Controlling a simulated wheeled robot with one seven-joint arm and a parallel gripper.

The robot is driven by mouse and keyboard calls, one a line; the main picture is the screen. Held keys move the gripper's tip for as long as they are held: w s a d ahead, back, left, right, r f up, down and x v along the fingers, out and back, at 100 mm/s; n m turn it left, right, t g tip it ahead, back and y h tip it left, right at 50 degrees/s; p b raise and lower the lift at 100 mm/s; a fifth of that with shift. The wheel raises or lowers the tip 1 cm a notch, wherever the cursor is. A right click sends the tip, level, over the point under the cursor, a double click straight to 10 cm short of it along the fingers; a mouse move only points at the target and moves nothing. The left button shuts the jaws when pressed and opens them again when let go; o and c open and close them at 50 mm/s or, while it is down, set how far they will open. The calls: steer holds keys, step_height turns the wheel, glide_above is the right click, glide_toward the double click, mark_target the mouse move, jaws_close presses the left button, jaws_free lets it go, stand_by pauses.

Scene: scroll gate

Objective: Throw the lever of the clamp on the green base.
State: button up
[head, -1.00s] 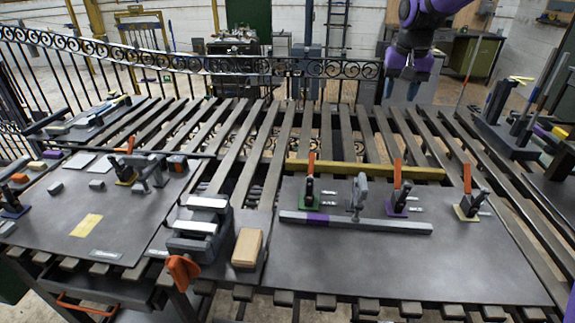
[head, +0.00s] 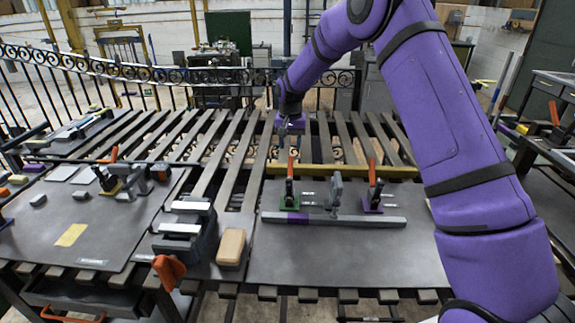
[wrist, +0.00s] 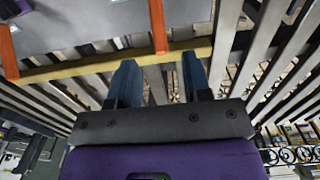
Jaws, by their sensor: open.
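The clamp on the green base (head: 290,201) stands on the grey plate at the plate's left side. Its orange lever (head: 290,170) points up. My gripper (head: 287,130) is above and behind that lever in the head view, pointing down. In the wrist view my gripper (wrist: 160,72) is open, with two dark blue fingers apart and nothing held. The orange lever (wrist: 158,25) shows there in line with the gap between the fingers; contact is not visible. The green base is not visible in the wrist view.
A yellow bar (head: 335,171) runs behind the clamps. A purple-base clamp (head: 372,200) with an upright orange lever stands to the right. A grey bar (head: 350,220) lies in front. A vise (head: 188,232) and wooden block (head: 231,247) are at left. My arm hides the plate's right side.

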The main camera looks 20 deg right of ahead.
mark_target(291, 163)
step_height(291, 163, down, 8)
steer(key=shift+d+f, duration=0.1)
steer(key=shift+f, duration=0.05)
steer(key=shift+c, duration=0.3)
jaws_close()
